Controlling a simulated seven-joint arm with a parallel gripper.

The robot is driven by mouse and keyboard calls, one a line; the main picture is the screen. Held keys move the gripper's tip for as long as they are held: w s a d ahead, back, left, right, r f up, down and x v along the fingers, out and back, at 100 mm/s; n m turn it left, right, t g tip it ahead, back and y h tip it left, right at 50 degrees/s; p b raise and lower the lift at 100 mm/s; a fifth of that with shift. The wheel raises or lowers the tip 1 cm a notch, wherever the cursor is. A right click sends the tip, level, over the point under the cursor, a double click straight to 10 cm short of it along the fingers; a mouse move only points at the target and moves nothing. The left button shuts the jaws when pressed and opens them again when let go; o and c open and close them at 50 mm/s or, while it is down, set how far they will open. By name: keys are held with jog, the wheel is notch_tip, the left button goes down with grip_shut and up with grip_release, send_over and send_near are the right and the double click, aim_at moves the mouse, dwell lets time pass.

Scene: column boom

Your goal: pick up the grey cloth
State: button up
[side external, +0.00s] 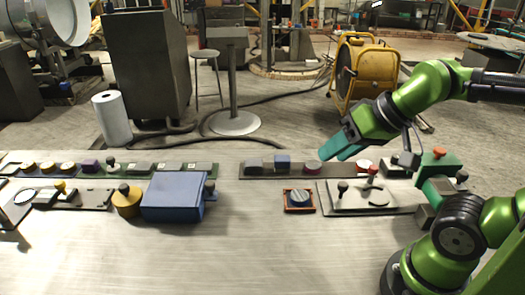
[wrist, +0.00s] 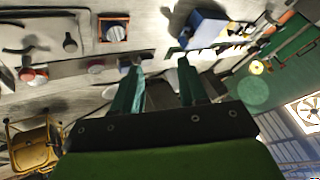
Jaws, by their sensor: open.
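My gripper (side external: 327,154) hangs above the far right part of the table in the side external view, tilted down and to the left. In the wrist view its two teal fingers (wrist: 160,72) are spread apart with nothing between them. I cannot pick out a grey cloth for certain in either view. A dark strip (side external: 262,173) with several small items lies below and left of the fingers, apart from them. A grey plate (side external: 345,206) with knobs lies in front of the gripper.
A blue box (side external: 172,197) and a yellow-brown round knob (side external: 126,202) stand left of centre. A small orange-edged block with a dial (side external: 299,199) lies near the middle. Another strip of items (side external: 140,171) runs along the back left. The front of the table (side external: 200,260) is clear.

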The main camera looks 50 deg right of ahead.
jog(key=o, duration=0.7)
jog(key=w+d+f+m+g, duration=0.2)
jog(key=w+d+m, duration=0.15)
jog(key=w, duration=0.35)
jog(key=w+d+f+m+g, duration=0.1)
jog(key=w+d+f+m, duration=0.2)
jog(key=w, duration=0.4)
jog(key=m+g+y, duration=0.1)
jog(key=m, duration=1.6)
send_over(252, 162)
jog(key=s+d, duration=0.5)
notch_tip(252, 162, down, 3)
jog(key=shift+n, duration=0.25)
jog(key=x, duration=1.6)
jog(key=shift+w+a+r, duration=0.1)
jog(key=shift+a+r, duration=0.05)
jog(key=shift+a, duration=0.15)
